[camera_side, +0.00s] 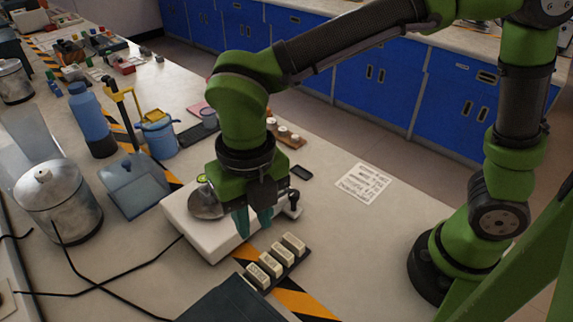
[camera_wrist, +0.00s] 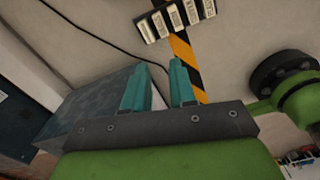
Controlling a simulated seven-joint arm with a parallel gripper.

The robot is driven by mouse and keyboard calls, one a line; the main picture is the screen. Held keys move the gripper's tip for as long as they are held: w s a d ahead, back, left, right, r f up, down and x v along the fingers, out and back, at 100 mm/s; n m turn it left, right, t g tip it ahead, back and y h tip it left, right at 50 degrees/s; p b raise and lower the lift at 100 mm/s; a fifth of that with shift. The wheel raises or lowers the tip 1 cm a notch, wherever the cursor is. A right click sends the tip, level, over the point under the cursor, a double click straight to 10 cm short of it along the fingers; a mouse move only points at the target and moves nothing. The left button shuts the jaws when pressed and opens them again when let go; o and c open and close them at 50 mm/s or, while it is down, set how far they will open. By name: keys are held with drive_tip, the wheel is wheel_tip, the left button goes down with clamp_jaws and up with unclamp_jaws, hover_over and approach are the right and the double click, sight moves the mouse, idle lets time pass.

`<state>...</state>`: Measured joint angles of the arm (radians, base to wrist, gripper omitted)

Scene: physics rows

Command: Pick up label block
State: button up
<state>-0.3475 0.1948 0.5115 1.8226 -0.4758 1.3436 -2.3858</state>
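Several cream label blocks (camera_side: 269,264) with dark lettering stand in a row in a dark holder on the bench. They also show at the top of the wrist view as pale blocks (camera_wrist: 178,17); the lettering is too small to read surely. My gripper (camera_side: 253,227) has teal fingers pointing down. It is above and behind the block row in the side view, apart from it, near the white device's right edge. In the wrist view the fingers (camera_wrist: 160,68) are spread with an empty gap between them, and the blocks lie beyond their tips.
A white device (camera_side: 190,228) with a round metal pan stands beside my gripper. A dark box (camera_side: 235,300) sits in front of the blocks. Black-and-yellow tape (camera_side: 300,302) runs by the holder. A printed sheet (camera_side: 364,183) lies right on clear bench. Cables and a metal pot (camera_side: 60,205) are left.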

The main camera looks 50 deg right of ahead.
drive_tip(key=n, duration=0.2)
hover_over(258, 273)
drive_tip(key=shift+n, duration=0.4)
drive_tip(key=f, duration=0.7)
drive_tip(key=s+f, duration=0.1)
drive_tip(key=f, duration=0.3)
drive_tip(key=shift+f, duration=0.1)
drive_tip(key=shift+w+f, duration=0.2)
drive_tip(key=shift+f, duration=0.7)
drive_tip(key=shift+w+f, duration=0.15)
drive_tip(key=shift+f, duration=0.75)
drive_tip(key=shift+w+f, duration=0.2)
drive_tip(key=shift+f, duration=0.7)
drive_tip(key=shift+c, duration=0.3)
clamp_jaws()
